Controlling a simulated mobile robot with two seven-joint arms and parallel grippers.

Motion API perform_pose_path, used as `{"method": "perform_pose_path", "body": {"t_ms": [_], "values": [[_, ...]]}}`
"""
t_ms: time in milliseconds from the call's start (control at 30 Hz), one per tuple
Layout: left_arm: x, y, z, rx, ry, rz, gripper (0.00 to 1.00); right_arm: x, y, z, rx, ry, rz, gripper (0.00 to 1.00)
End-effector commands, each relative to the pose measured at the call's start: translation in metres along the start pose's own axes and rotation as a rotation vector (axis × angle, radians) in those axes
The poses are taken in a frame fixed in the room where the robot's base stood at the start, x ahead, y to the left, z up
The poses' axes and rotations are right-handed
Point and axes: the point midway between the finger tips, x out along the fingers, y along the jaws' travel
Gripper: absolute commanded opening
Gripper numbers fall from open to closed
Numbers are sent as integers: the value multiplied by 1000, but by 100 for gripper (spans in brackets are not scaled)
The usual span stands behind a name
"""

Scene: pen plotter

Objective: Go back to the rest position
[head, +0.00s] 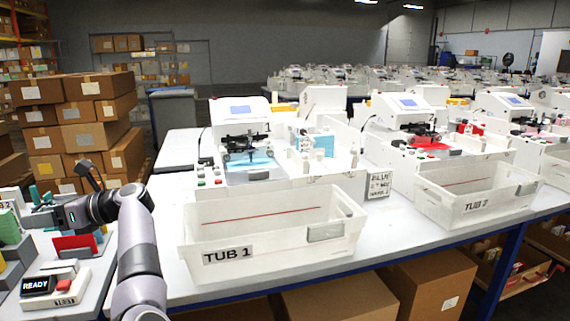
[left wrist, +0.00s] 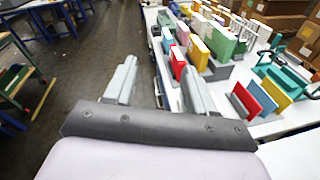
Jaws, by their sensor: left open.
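My left arm comes up from the bottom left of the head view and bends left at the wrist. My left gripper (head: 44,218) is over the side table at the far left, its fingertips hard to make out there. In the left wrist view the two grey fingers of the left gripper (left wrist: 158,88) stand apart with nothing between them. Behind the gap are the floor and the edge of a table. My right gripper is in neither view.
Coloured upright panels (left wrist: 200,52) in holders stand close beyond the right finger. A READY box (head: 38,285) and red block (head: 76,243) are near the left arm. Tub 1 (head: 270,243) and tub 2 (head: 478,207) stand on the white bench (head: 380,228). Cartons (head: 92,110) are stacked behind.

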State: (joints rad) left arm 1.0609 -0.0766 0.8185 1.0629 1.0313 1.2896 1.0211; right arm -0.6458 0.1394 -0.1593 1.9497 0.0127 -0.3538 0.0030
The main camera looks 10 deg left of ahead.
Motion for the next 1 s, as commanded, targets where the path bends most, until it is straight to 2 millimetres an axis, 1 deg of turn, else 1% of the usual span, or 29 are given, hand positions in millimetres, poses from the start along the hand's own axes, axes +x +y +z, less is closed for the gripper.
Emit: {"method": "perform_pose_path", "body": {"t_ms": [33, 100, 167, 233, 367, 467, 567, 600, 667, 700, 767, 800, 867, 900, 967, 1000], "values": [[6, 2, 0, 72, -115, -2, 55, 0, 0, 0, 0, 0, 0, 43], [8, 2, 5, 176, -272, -11, 55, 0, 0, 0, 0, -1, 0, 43], [4, 1, 8, 274, -407, -21, 55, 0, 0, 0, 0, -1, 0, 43], [-5, -2, 8, 392, -563, -31, 55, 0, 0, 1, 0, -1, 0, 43], [-33, -11, -1, 624, -850, -49, 55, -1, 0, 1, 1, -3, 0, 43], [-62, -19, -20, 807, -1070, -62, 55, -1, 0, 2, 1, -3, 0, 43], [-95, -24, -50, 992, -1289, -75, 55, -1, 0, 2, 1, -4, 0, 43], [-108, -26, -65, 1066, -1377, -80, 55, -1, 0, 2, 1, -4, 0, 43], [-128, -26, -90, 1174, -1510, -83, 55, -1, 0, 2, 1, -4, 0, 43], [-141, -24, -110, 1246, -1598, -87, 55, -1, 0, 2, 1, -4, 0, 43], [-160, -20, -140, 1347, -1731, -94, 55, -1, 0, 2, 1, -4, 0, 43], [-172, -15, -163, 1414, -1821, -97, 55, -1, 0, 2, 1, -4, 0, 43], [-189, -5, -197, 1509, -1957, -99, 55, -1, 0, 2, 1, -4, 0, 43], [-199, 4, -221, 1569, -2049, -101, 55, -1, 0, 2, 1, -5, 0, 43], [-212, 20, -257, 1653, -2187, -104, 55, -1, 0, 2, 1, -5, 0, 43], [-220, 33, -281, 1705, -2281, -106, 55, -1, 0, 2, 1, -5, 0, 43]]}}
